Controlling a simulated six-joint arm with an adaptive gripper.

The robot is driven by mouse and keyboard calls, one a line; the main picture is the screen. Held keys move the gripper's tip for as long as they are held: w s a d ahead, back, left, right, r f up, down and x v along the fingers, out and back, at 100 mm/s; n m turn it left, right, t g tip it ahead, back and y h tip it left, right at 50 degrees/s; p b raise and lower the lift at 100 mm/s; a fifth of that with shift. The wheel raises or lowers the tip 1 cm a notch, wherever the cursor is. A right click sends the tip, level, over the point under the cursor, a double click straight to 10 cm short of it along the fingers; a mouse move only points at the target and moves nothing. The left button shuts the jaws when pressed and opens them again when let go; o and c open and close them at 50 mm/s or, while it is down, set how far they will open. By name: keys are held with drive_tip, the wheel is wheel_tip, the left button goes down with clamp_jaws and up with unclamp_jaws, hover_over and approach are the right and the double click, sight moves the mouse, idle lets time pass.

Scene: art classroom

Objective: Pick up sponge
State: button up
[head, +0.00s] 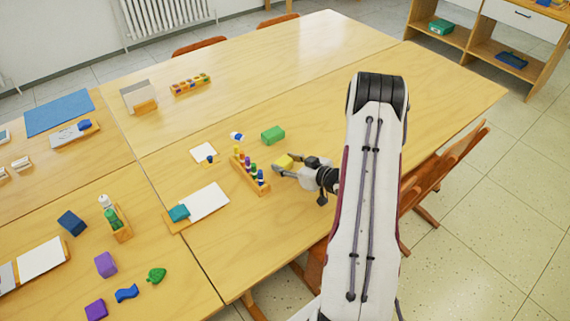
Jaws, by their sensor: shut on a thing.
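My gripper (284,168) reaches in from the right over the near table. It is shut on a yellow block (285,160) that looks like a sponge. The fingers hide part of the block, and I cannot tell whether it touches the table.
A wooden rack of colored markers or paints (250,174) stands left of my gripper. A board with white paper and a teal block (178,213) lies further left. Chairs (440,170) line the right edge.

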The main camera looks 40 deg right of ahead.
sight(287, 163)
drive_tip(key=shift+r, duration=0.1)
wheel_tip(287, 163, up, 10)
idle(0.9)
idle(0.8)
